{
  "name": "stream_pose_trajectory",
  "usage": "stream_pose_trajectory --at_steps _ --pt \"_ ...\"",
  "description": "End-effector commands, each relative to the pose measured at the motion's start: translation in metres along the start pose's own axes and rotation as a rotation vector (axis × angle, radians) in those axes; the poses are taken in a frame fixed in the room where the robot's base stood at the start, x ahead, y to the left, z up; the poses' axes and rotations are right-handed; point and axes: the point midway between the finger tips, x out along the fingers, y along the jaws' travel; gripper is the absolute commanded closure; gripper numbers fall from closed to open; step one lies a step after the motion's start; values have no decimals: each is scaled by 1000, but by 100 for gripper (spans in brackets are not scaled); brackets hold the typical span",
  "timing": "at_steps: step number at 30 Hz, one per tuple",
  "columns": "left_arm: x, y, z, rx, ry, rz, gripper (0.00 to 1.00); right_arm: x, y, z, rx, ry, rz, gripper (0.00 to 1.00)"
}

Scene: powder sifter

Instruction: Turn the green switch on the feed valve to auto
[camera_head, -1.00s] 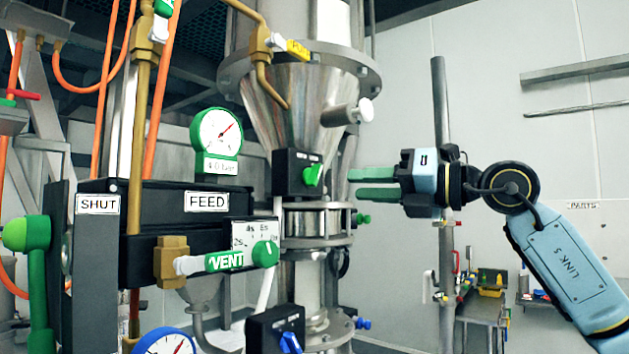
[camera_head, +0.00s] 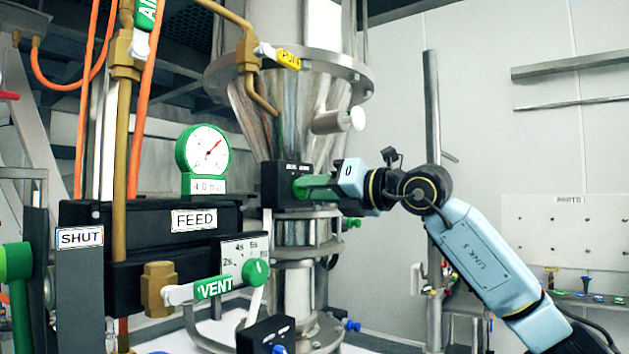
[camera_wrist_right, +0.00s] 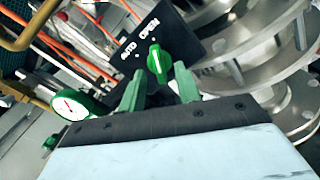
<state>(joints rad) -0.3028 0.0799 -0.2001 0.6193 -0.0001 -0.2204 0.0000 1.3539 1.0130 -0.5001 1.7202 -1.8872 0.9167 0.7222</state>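The feed valve is a black box (camera_head: 272,186) on the front of the steel hopper column, and it also shows in the right wrist view (camera_wrist_right: 180,42). Its face carries white AUTO and OPEN labels. The green switch (camera_wrist_right: 159,64) sits below them, its white mark toward the OPEN side. My right gripper (camera_head: 302,187) has green fingers and is at the box face, hiding the switch in the head view. In the wrist view its fingers are apart, one either side of the switch; whether they touch it I cannot tell. My left gripper is not in view.
A green-rimmed gauge (camera_head: 203,150) and a black block with a FEED label (camera_head: 194,219) stand left of the valve. A green VENT lever (camera_head: 213,288) and dial (camera_head: 255,272) are below. A white-ended knob (camera_head: 357,118) juts out above my right gripper.

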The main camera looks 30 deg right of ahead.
Motion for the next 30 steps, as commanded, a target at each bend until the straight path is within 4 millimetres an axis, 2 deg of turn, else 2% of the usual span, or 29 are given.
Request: stream_pose_trajectory --at_steps 4,11,13,19,30 --pt "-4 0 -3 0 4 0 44 8 0 0 0 0 1 67" --pt "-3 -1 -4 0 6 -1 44 8 0 -1 0 0 0 67" --pt "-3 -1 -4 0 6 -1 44 8 0 -1 0 0 0 72" --pt "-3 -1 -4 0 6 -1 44 8 0 0 0 0 0 99" --pt "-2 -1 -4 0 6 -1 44 8 0 0 -26 0 0 100"
